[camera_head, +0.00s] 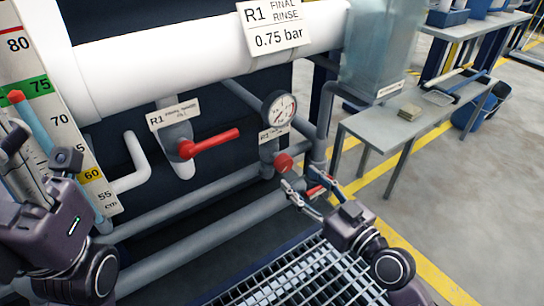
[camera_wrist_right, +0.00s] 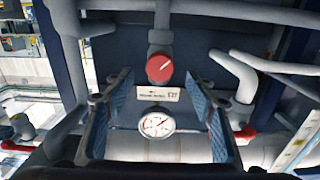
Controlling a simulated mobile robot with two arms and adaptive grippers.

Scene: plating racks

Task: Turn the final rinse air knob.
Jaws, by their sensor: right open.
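The round red knob (camera_head: 283,161) sits on a grey pipe below a dial gauge (camera_head: 280,107) and a small R1 label (camera_head: 273,133). The wrist view shows the knob (camera_wrist_right: 159,68) nearly face-on, with a pale line on its face, and the gauge (camera_wrist_right: 157,124) below it. My right gripper (camera_head: 300,178) is open and empty, just to the knob's lower right in the head view. In the wrist view its two blue-padded fingers flank the knob, apart from it. My left arm is at the left edge; its finger opening is unclear.
A red lever valve (camera_head: 210,143) with an R1 fill label is left of the knob. A thick white pipe (camera_head: 180,50) runs above, with a "FINAL RINSE 0.75 bar" sign (camera_head: 277,25). A grating (camera_head: 300,280) lies below.

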